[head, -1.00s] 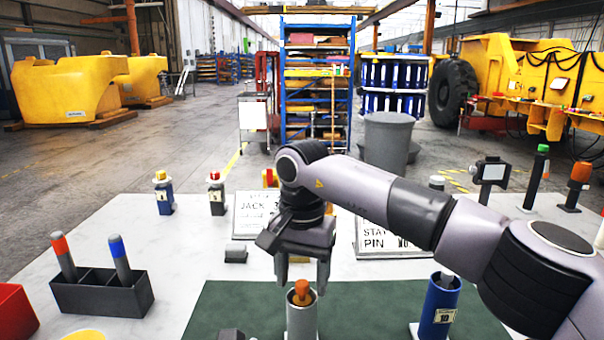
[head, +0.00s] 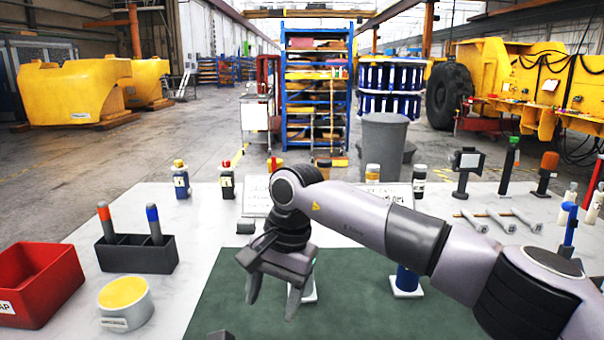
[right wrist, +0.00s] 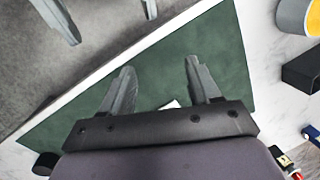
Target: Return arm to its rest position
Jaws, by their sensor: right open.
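My right gripper (head: 271,300) is open and points down over the green mat (head: 350,315), with its forearm coming in from the right. Nothing shows between its fingers. In the right wrist view the two fingers (right wrist: 159,66) stand apart above the mat. A light cylinder (head: 308,289) stands behind the right finger, mostly hidden. A blue holder (head: 406,281) stands beside it, partly hidden by my arm. Two grey finger-like parts (right wrist: 60,20) hang over the floor at the top left of the right wrist view; I cannot tell whether they are my left gripper.
On the left are a red bin (head: 40,285), a yellow-topped pot (head: 125,305) and a black caddy (head: 136,258) with red and blue markers. Several bottles, signs, metal pins and stands line the back and right. The mat's left half is largely clear.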

